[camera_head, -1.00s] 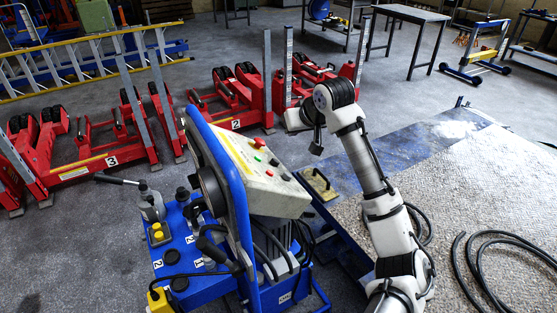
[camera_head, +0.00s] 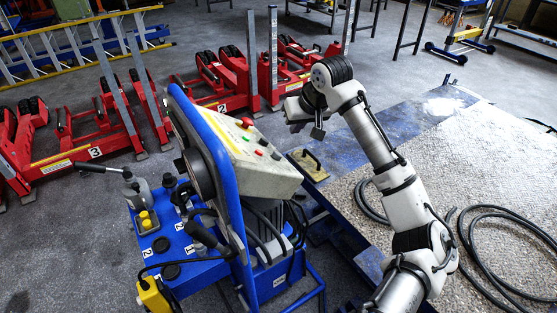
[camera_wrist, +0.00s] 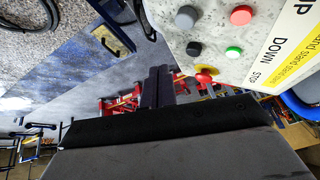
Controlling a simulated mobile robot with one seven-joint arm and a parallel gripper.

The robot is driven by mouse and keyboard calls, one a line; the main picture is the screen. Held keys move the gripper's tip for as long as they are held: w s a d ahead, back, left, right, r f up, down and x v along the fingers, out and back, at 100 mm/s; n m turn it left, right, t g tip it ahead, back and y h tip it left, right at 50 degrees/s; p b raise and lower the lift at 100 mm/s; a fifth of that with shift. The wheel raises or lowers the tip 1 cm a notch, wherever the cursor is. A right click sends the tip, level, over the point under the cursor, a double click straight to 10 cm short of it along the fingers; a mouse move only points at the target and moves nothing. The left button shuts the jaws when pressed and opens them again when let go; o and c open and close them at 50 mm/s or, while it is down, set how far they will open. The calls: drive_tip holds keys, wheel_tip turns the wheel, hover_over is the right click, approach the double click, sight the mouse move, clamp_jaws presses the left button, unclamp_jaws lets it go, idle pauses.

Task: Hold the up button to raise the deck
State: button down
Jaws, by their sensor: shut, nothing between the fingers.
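A cream control box (camera_head: 262,172) sits tilted on a blue-framed unit (camera_head: 222,150). In the wrist view its panel (camera_wrist: 212,36) has a grey button (camera_wrist: 187,18) and a red button (camera_wrist: 241,15) in the row by a partly cut-off "UP" label. A black button (camera_wrist: 194,48) and a green button (camera_wrist: 233,53) are in the row by "DOWN". A red-and-yellow stop button (camera_wrist: 206,72) is by "STOP". My gripper (camera_head: 317,132) is shut and empty, in the air right of the box and apart from it. Its fingers show in the wrist view (camera_wrist: 160,78).
A low platform (camera_head: 440,135) with a rough pale surface lies at right, with black hoses (camera_head: 490,212) on it. Red numbered lifting columns (camera_head: 95,140) stand behind the unit. Levers (camera_head: 205,235) and a yellow pendant (camera_head: 153,298) are at the unit's left. Grey floor is open at lower left.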

sight(278, 155)
drive_tip(key=shift+s+a+f+b, duration=0.35)
drive_tip(key=shift+a+f, duration=0.1)
drive_tip(key=shift+f, duration=0.2)
drive_tip(key=shift+s+a+f+b, duration=0.3)
drive_tip(key=shift+a+f, duration=0.1)
drive_tip(key=shift+f, duration=0.2)
drive_tip(key=shift+s+a+f+b, duration=0.25)
drive_tip(key=shift+a+f+b, duration=0.15)
drive_tip(key=shift+f, duration=0.25)
drive_tip(key=shift+a+f, duration=0.1)
idle(0.6)
drive_tip(key=shift+s+a+f, duration=0.15)
drive_tip(key=shift+f, duration=0.1)
drive_tip(key=shift+s+a+f, duration=0.2)
drive_tip(key=shift+a+f, duration=0.05)
drive_tip(key=shift+f, duration=0.15)
idle(1.6)
drive_tip(key=shift+r, duration=0.1)
drive_tip(key=shift+w+d+r+p, duration=0.35)
drive_tip(key=shift+d+r+p, duration=0.1)
drive_tip(key=shift+r+p, duration=0.2)
